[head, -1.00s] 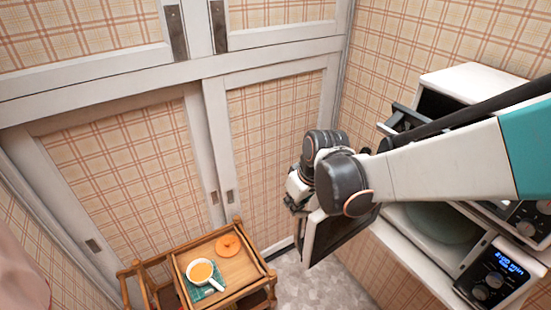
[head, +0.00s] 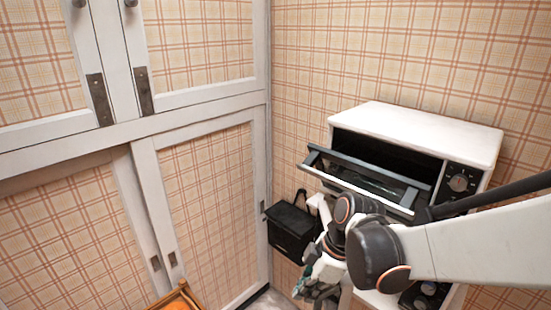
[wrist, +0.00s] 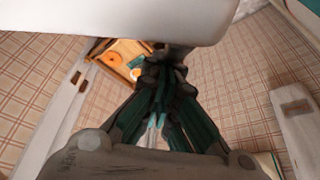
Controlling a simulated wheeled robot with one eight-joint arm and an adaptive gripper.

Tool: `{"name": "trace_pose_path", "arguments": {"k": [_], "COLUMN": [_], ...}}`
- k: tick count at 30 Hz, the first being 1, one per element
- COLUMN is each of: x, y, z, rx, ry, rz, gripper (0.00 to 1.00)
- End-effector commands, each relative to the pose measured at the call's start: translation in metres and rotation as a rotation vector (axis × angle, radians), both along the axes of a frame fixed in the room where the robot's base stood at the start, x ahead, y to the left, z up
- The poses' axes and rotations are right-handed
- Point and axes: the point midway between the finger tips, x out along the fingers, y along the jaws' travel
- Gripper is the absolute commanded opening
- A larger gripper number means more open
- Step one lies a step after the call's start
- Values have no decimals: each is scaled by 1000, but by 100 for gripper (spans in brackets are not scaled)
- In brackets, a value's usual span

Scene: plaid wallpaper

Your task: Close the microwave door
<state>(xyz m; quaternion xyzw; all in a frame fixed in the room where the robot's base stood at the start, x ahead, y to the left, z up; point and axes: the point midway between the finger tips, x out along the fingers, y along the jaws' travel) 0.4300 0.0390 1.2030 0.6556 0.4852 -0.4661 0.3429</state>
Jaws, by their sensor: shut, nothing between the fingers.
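The microwave sits low at the right in the head view, mostly hidden behind my arm; a dark control panel (head: 425,293) shows at the bottom edge. Its door is not clearly visible there, so I cannot tell its angle. My gripper (head: 316,292) is low, in front and left of the microwave, with its fingers pointing down. In the wrist view my gripper (wrist: 165,80) is shut and empty. A large white smooth panel (wrist: 130,22) is close above the fingers; I cannot tell whether it is the microwave door or whether they touch.
A white toaster oven (head: 415,135) stands above, its glass door (head: 365,180) hanging open. A black bag-like object (head: 292,228) is by the wall. A wooden cart (head: 180,298) with an orange item is at the bottom; it also shows in the wrist view (wrist: 122,55). White cupboards fill the left.

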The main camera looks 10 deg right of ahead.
Motion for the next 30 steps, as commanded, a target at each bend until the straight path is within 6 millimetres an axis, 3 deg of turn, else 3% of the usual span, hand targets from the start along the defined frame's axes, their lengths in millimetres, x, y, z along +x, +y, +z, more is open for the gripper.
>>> {"name": "trace_pose_path", "arguments": {"k": [1, 12, 30], "x": [-11, -19, -18], "y": [-5, -33, -32], "z": [0, 0, 0], "rx": [0, 0, 0], "ry": [0, -1, -1], "rz": [1, -3, -4], "gripper": [0, 0, 0]}}
